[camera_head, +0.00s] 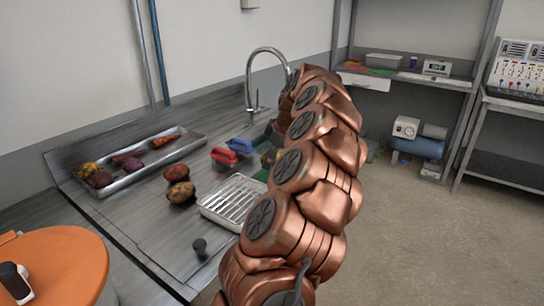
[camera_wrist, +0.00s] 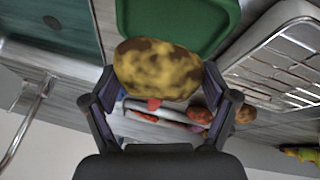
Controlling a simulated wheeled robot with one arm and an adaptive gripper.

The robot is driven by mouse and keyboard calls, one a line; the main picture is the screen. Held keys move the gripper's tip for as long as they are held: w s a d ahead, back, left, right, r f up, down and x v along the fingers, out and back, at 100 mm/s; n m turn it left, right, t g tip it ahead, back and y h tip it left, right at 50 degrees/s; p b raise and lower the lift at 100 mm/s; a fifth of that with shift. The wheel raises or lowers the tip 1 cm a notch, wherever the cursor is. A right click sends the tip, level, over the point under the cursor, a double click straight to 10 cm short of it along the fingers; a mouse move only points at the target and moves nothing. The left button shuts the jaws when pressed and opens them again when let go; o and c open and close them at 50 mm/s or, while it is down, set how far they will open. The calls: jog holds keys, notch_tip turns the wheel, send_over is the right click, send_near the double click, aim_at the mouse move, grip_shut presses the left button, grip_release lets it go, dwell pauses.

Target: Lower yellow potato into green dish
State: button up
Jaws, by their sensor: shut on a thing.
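A mottled yellow-brown potato (camera_wrist: 158,70) sits between the two fingers of my gripper (camera_wrist: 160,88) in the wrist view. My gripper is shut on it. The green dish (camera_wrist: 205,12) shows directly behind the potato, partly covered by it; whether they touch cannot be told.
A white wire rack (camera_head: 233,203) stands close to the dish. Two loose potatoes lie left, the nearer one (camera_head: 181,191) on the counter. A metal tray (camera_head: 152,172) holds several vegetables. A faucet (camera_head: 262,52) rises behind.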

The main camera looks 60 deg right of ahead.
jog(key=shift+f+b, duration=1.6)
jog(key=shift+f, duration=0.9)
dwell(2.2)
jog(key=o, duration=1)
jog(key=shift+o, duration=0.2)
jog(key=v, duration=1.2)
jog(key=shift+w, duration=0.1)
